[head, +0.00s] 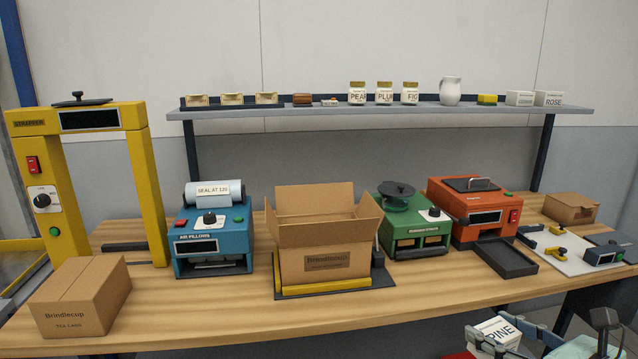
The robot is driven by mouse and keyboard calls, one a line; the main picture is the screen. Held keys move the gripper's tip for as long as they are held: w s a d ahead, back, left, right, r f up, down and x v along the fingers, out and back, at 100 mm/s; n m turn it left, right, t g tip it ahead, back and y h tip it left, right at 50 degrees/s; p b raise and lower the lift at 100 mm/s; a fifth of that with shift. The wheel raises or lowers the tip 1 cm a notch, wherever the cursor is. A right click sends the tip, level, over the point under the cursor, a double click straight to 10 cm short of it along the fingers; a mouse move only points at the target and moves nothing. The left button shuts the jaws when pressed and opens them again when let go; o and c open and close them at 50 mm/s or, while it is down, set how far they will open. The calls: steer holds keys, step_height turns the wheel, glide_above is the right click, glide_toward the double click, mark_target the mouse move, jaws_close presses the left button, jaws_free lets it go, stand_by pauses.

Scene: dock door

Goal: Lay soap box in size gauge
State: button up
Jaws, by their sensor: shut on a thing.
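A white soap box (497,331) marked "PINE" shows at the bottom right, tilted, below the front edge of the bench. My gripper (510,345) is shut on it, and its lower part is cut off by the picture edge. A white board (559,262) with yellow stops and a small blue device lies at the right end of the bench. It may be the size gauge, but I see no label that says so. The gripper and box are apart from it, nearer to me and to its left.
An open carton (325,262) stands mid-bench, between a blue air-pillow machine (211,240) and a green machine (412,228). An orange printer (470,205) and dark tray (503,258) stand left of the board. A closed carton (80,297) is at left. Jars and boxes line the shelf (400,113).

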steer(key=w+a+f+n+g+y, duration=0.2)
steer(key=w+a+f+n+y, duration=0.1)
steer(key=a, duration=0.6)
steer(key=w+a+f+n+g+y, duration=0.3)
steer(key=w+a+f+n+y, duration=0.1)
steer(key=w+a, duration=0.4)
steer(key=shift+a+f, duration=0.45)
steer(key=shift+a, duration=0.05)
